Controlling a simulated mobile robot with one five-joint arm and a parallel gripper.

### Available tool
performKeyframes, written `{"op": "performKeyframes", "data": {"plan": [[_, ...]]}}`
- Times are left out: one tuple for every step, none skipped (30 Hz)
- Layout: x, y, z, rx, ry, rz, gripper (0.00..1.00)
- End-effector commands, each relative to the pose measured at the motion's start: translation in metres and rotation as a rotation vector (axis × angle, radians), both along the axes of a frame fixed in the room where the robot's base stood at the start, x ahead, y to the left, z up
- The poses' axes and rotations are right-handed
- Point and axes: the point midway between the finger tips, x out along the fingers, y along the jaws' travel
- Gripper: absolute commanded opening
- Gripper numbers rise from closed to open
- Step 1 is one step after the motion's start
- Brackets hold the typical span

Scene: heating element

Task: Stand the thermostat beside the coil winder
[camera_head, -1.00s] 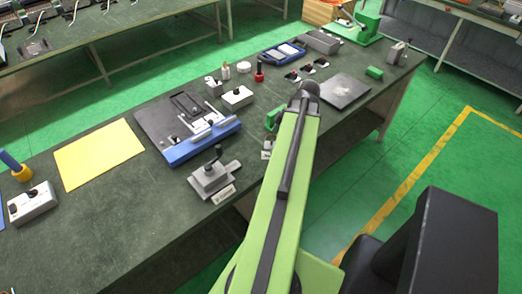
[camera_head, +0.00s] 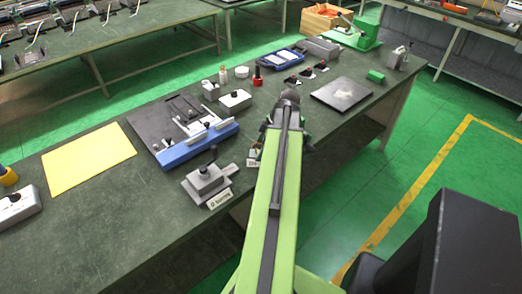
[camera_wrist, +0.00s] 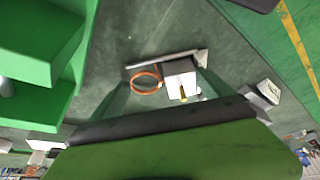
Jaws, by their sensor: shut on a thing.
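The thermostat appears to be the white box with a small brass stem and an orange coiled tube (camera_wrist: 178,82) in the wrist view. My gripper (camera_wrist: 168,92) is shut on it, with dark green fingers on either side. In the head view my arm hides the thermostat, and only green parts of my gripper (camera_head: 306,140) show beside the arm's end. I cannot tell for certain which device is the coil winder. A grey device with a black handle and a label plate (camera_head: 208,183) stands on the bench left of my arm. Another small label (camera_head: 253,162) shows beside the arm.
A green machine (camera_head: 361,32) stands at the far end. A large green body (camera_wrist: 40,50) fills the wrist view's left.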

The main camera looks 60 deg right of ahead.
Motion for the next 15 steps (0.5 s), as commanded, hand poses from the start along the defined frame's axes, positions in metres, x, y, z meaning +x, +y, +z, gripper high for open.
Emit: {"op": "performKeyframes", "data": {"plan": [[0.0002, 0.0001, 0.0005, 0.000, 0.000, 0.000, 0.46], [0.0001, 0.0002, -0.0004, 0.000, 0.000, 0.000, 0.46], [0.0002, 0.0002, -0.0022, 0.000, 0.000, 0.000, 0.46], [0.0002, 0.0002, -0.0035, 0.000, 0.000, 0.000, 0.46], [0.0002, 0.0002, -0.0045, 0.000, 0.000, 0.000, 0.46], [0.0002, 0.0002, -0.0026, 0.000, 0.000, 0.000, 0.96], [0.0002, 0.0002, -0.0024, 0.000, 0.000, 0.001, 0.99], [0.0002, 0.0002, -0.0024, 0.000, 0.000, 0.001, 1.00], [0.0003, 0.0003, -0.0023, 0.000, 0.000, 0.001, 1.00], [0.0003, 0.0003, -0.0023, 0.000, 0.000, 0.001, 1.00], [0.0003, 0.0003, -0.0023, 0.000, 0.000, 0.001, 1.00], [0.0004, 0.0003, -0.0023, 0.000, 0.000, 0.001, 1.00], [0.0004, 0.0003, -0.0023, 0.000, 0.000, 0.001, 1.00], [0.0004, 0.0003, -0.0020, 0.000, 0.000, 0.001, 1.00], [0.0004, 0.0003, -0.0010, 0.000, 0.000, 0.001, 1.00]]}}
